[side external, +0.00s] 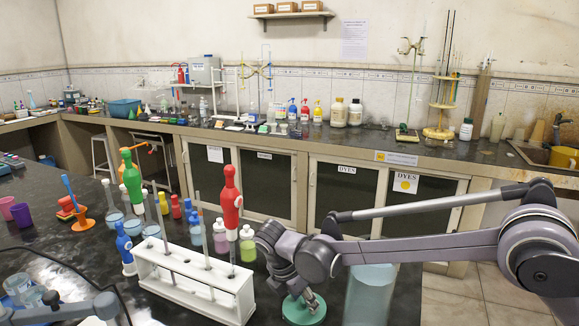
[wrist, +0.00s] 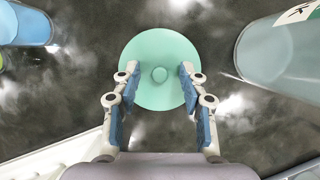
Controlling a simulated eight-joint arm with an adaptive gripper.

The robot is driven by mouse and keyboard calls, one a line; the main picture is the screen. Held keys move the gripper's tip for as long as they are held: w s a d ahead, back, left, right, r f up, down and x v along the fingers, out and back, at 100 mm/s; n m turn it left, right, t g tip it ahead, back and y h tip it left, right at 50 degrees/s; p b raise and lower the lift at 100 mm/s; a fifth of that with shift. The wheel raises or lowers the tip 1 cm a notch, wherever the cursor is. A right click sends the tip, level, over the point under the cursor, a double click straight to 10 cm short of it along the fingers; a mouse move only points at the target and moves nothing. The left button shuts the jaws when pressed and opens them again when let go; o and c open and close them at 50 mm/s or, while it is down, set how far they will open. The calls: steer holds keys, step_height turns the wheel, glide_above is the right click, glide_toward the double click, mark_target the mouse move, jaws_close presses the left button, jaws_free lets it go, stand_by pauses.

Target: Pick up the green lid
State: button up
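The green lid (wrist: 160,40) is a pale green disc with a small round knob (wrist: 160,74) at its middle, lying on the dark bench in the wrist view. In the side external view the lid (side external: 303,312) shows at the bottom, partly hidden by my gripper (side external: 300,298). In the wrist view my gripper (wrist: 157,72) is open, its two fingers over the near half of the lid, one on each side of the knob. The fingers do not touch the knob. I cannot tell how high they are above the lid.
A large clear cylinder (side external: 370,292) of bluish liquid stands right of the lid. A white test tube rack (side external: 190,268) is to the left.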

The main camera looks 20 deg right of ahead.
jaws_close()
steer(key=shift+r, duration=0.1)
